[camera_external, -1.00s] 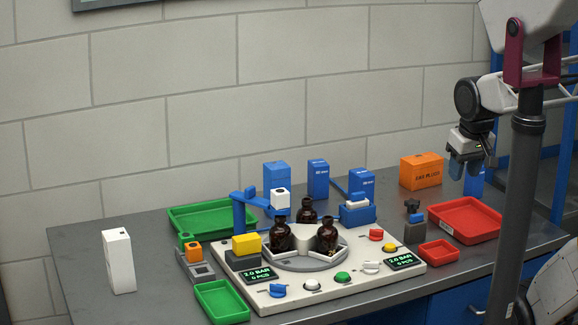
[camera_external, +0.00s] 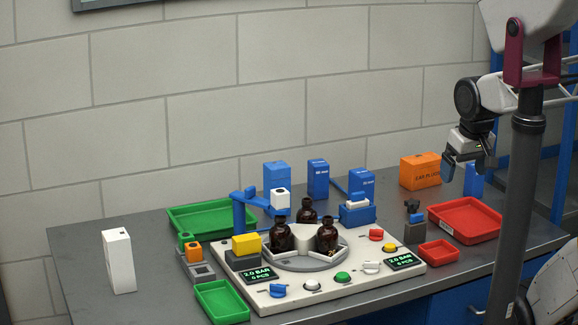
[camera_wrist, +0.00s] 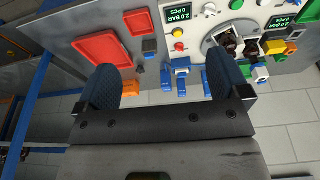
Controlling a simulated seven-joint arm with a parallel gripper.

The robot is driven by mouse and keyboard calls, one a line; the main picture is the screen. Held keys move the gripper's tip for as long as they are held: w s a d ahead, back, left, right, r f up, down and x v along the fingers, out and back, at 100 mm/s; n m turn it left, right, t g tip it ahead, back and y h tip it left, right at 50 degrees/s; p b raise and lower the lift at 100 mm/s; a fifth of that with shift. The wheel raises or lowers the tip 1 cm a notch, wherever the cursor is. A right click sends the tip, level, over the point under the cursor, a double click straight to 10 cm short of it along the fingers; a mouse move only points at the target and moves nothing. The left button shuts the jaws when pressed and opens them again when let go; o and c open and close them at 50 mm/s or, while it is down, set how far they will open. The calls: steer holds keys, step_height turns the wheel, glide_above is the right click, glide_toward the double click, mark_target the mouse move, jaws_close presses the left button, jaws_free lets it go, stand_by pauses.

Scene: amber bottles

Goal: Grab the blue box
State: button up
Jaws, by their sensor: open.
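Several blue boxes stand along the back of the table: a wide one (camera_external: 277,178), a narrower one (camera_external: 318,180), one farther right (camera_external: 361,182) partly behind a blue device, and one at the right (camera_external: 474,181). I cannot tell which one the task means. My gripper (camera_external: 466,163) is open and empty, just above the rightmost blue box in the external view. In the wrist view my gripper (camera_wrist: 165,80) has its two dark blue fingers spread apart, with small blue items (camera_wrist: 181,84) showing beyond and between them. The rightmost box is not clearly visible there.
An orange box (camera_external: 420,171) stands left of my gripper, and a large red tray (camera_external: 465,235) lies in front. A light panel (camera_external: 335,298) carries several brown bottles (camera_external: 328,236). Green trays (camera_external: 221,302) and a white box (camera_external: 118,262) are at the left. The wall is behind.

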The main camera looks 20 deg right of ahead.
steer(key=w+a+r+n, duration=0.1)
steer(key=w+r+n, duration=0.1)
steer(key=w, duration=0.6)
steer(key=w+a+r+n, duration=0.1)
steer(key=w+r+n, duration=0.15)
steer(key=w, duration=0.55)
steer(key=n+g, duration=0.2)
steer(key=n, duration=0.7)
glide_above(277, 165)
steer(key=s+d, duration=0.6)
steer(key=s, duration=0.7)
step_height(277, 165, down, 8)
steer(key=w+a+f+n, duration=0.1)
steer(key=w+a+f, duration=0.1)
steer(key=w+f, duration=0.1)
steer(key=w+a+f+n, duration=0.1)
steer(key=w+f+n, duration=0.1)
steer(key=w+f, duration=0.2)
steer(key=w+a+f+n, duration=0.1)
steer(key=w+a+f, duration=0.1)
steer(key=w, duration=0.4)
steer(key=shift+a+f+n+g, duration=0.15)
steer(key=shift+a+f, duration=0.05)
steer(key=shift+f, duration=0.25)
steer(key=shift+a+f+n+g, duration=0.1)
steer(key=shift+a+f+g, duration=0.05)
steer(key=shift+f, duration=0.25)
steer(key=shift+w+a+f, duration=0.15)
steer(key=shift+w+f, duration=0.05)
steer(key=shift+f, duration=0.1)
